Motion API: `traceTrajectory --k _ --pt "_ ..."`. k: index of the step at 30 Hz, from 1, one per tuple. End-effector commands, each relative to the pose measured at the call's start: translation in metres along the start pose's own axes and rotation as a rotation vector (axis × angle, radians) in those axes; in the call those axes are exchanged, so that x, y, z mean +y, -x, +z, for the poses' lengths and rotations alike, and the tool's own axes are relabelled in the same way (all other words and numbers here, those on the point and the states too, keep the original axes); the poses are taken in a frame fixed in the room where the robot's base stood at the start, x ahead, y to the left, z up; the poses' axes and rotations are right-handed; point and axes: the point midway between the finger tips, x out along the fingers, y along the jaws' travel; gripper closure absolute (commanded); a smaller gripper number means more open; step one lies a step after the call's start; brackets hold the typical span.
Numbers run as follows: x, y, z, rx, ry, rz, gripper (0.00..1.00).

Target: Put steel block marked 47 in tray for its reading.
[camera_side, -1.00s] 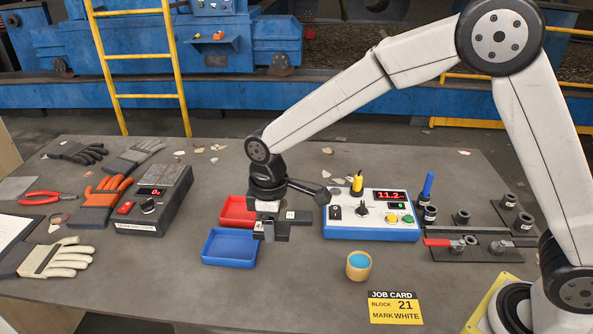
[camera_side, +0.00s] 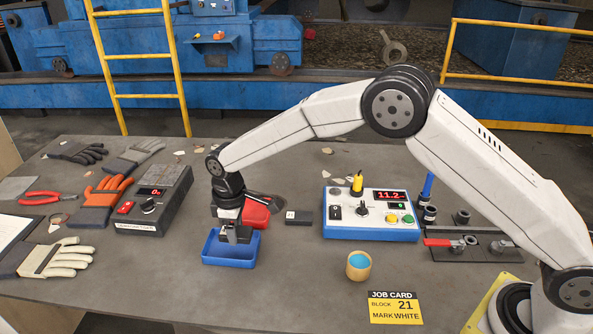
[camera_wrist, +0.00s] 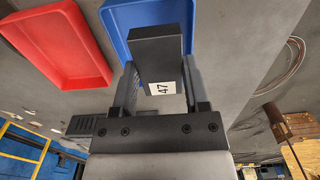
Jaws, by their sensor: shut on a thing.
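My gripper (camera_side: 236,236) is shut on a dark steel block (camera_wrist: 158,50) with a white label marked 47. In the wrist view the block sits between the two fingers (camera_wrist: 160,92), over the blue tray (camera_wrist: 190,12). In the side view the gripper is over the blue tray (camera_side: 229,263); whether the block touches its floor cannot be told. The red tray (camera_side: 256,212) stands just behind and shows empty in the wrist view (camera_wrist: 60,40). The gauge box (camera_side: 372,213) reads 11.2.
Another dark block (camera_side: 299,217) with a white label lies left of the gauge box. A black box with a red display (camera_side: 153,205) stands left of the trays.

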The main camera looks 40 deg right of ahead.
Motion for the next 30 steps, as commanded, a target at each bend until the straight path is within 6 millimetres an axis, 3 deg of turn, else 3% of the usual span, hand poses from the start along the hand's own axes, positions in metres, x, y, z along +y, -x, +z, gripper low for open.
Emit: traceTrajectory --k 6,20,30 --pt "0.006 -0.015 -0.012 0.001 0.0 0.0 1.0" --pt "0.009 -0.023 -0.018 0.002 0.0 0.001 1.0" --pt "0.01 -0.053 -0.019 0.002 0.0 0.001 1.0"
